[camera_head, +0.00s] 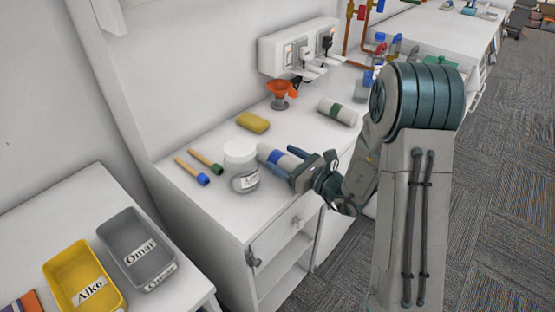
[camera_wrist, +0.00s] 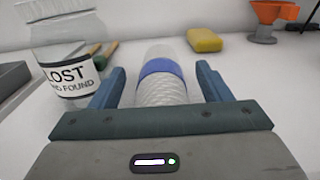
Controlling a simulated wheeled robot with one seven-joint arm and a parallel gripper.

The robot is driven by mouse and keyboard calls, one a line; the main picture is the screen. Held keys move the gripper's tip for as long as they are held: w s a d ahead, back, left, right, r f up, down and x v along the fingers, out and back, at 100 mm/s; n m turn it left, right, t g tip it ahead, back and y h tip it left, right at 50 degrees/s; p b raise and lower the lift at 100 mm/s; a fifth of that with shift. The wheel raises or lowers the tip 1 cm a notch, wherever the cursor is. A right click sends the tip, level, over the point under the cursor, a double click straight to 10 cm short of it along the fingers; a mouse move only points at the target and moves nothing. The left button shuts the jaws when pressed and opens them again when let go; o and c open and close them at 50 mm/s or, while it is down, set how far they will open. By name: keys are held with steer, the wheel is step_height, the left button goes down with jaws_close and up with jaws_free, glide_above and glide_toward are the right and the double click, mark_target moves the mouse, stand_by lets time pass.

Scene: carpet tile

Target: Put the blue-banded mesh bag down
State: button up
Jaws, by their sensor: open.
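The blue-banded mesh bag (camera_head: 279,158) is a pale rolled cylinder with a blue band, lying on the white counter (camera_head: 205,215) beside the jar. It also shows in the wrist view (camera_wrist: 161,80), between the two blue fingers. My gripper (camera_head: 290,161) is open around the bag, with a gap visible on each side of it in the wrist view. The bag's near end is hidden behind the gripper body.
A clear jar (camera_head: 240,168) labelled "LOST AND FOUND" stands close left of the bag. Yellow (camera_head: 72,270) and grey (camera_head: 130,240) trays sit lower left.

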steer(key=c, duration=1.1)
steer(key=shift+r, duration=0.1)
steer(key=shift+c, duration=0.2)
